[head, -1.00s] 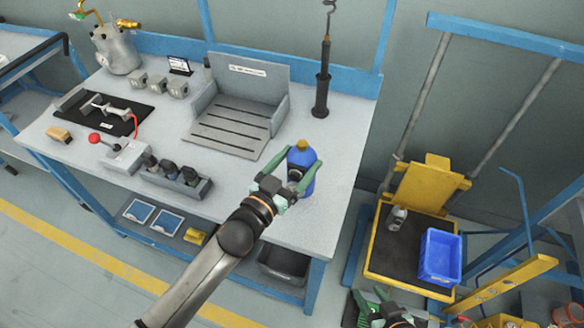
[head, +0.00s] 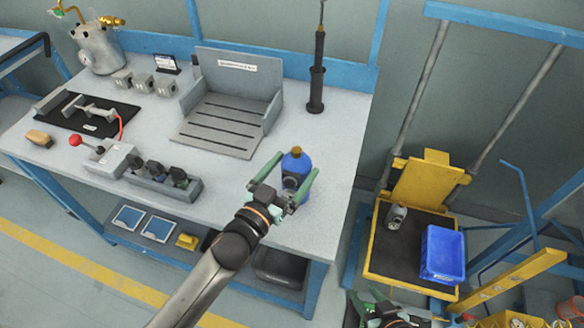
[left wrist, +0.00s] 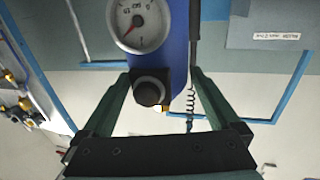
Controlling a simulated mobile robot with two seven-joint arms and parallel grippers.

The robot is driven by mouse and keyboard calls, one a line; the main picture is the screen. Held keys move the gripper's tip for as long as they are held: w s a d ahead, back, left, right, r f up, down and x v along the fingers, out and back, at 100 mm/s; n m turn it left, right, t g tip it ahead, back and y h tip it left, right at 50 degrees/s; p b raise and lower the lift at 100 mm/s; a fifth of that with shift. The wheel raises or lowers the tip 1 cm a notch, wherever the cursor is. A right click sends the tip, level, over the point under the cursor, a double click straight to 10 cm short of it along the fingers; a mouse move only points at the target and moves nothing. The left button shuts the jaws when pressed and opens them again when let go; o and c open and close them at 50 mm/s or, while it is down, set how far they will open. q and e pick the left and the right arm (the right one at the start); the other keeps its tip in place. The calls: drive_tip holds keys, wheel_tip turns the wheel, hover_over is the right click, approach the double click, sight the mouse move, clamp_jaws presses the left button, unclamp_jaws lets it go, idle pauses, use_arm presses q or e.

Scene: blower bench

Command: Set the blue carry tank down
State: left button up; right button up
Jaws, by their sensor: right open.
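The blue carry tank (head: 299,164), with a brown cap, is upright over the right front part of the grey bench (head: 335,165). My left gripper (head: 297,170) has its green fingers on either side of it and is shut on it. The left wrist view shows the blue tank wall (left wrist: 178,45) between the fingers, with a round gauge (left wrist: 138,22) and a black knob (left wrist: 149,91) facing the camera. The tank's base is partly hidden by the gripper, so I cannot tell whether it touches the bench. My right gripper (head: 371,300) is open and empty at the bottom edge.
A grey slotted fixture (head: 219,132) stands behind the tank, and a dark upright tool (head: 317,75) behind right. A block of dark knobs (head: 162,180) is to the left. A yellow cart (head: 425,190) with a blue bin (head: 442,254) stands right. Bench around the tank is clear.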

use_arm(q)
drive_tip(key=shift+r, duration=0.3)
drive_tip(key=v, duration=1.2)
drive_tip(key=s+a+f+n+g+y, duration=0.1)
drive_tip(key=s+a+f+g+y, duration=0.1)
drive_tip(key=f, duration=0.5)
drive_tip(key=s+a+f+n+g+y, duration=0.1)
drive_tip(key=s+a+f+g+y, duration=0.1)
drive_tip(key=s+a+f, duration=0.3)
drive_tip(key=s+a+f+n+g+y, duration=0.2)
drive_tip(key=s+a+f+y, duration=0.1)
drive_tip(key=f, duration=0.6)
drive_tip(key=shift+s+a+f, duration=0.2)
drive_tip(key=shift+a+f, duration=0.1)
drive_tip(key=shift+a, duration=0.05)
